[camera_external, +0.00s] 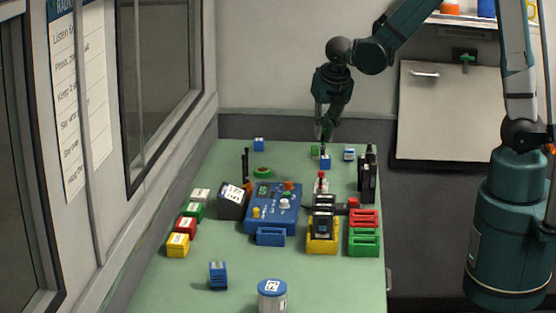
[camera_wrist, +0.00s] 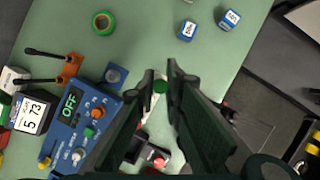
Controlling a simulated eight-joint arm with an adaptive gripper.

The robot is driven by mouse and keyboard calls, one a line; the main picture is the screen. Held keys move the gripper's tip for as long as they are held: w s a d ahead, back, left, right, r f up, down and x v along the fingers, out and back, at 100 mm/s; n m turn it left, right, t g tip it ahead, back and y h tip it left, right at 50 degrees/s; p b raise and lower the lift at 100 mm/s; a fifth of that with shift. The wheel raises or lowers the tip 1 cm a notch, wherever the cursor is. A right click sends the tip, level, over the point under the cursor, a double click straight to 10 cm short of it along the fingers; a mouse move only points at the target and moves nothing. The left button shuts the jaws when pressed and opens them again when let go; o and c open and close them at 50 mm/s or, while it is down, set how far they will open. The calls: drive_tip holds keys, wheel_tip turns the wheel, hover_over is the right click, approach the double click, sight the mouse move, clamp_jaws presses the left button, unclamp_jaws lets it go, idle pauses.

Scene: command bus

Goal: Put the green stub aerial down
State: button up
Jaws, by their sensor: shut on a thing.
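My gripper (camera_external: 326,138) is over the far part of the green table, pointing down. In the wrist view its fingertips (camera_wrist: 160,84) are shut on the green stub aerial (camera_wrist: 160,87), which shows as a small round green end between them. Most of the aerial is hidden by the fingers. In the external view it is too small to make out clearly, and I cannot tell whether it touches the table.
A blue radio unit (camera_external: 273,208) stands mid-table, with yellow (camera_external: 322,246), green (camera_external: 364,248) and red trays nearby. A green ring (camera_wrist: 103,22) and labelled blue blocks (camera_wrist: 187,30) lie near the gripper. Green table (camera_wrist: 145,45) is clear between them.

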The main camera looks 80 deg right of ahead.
drive_tip(key=shift+w, duration=0.1)
drive_tip(key=w+d+p, duration=0.1)
drive_tip(key=w+d, duration=1.5)
drive_tip(key=w, duration=0.3)
drive_tip(key=shift+w+p, duration=0.15)
drive_tip(key=shift+p, duration=0.25)
drive_tip(key=shift+f, duration=0.15)
wheel_tip(320, 180, down, 6)
drive_tip(key=shift+b, duration=0.3)
drive_tip(key=shift+f, duration=1.9)
drive_tip(key=shift+f+b, duration=0.2)
drive_tip(key=shift+b, duration=0.1)
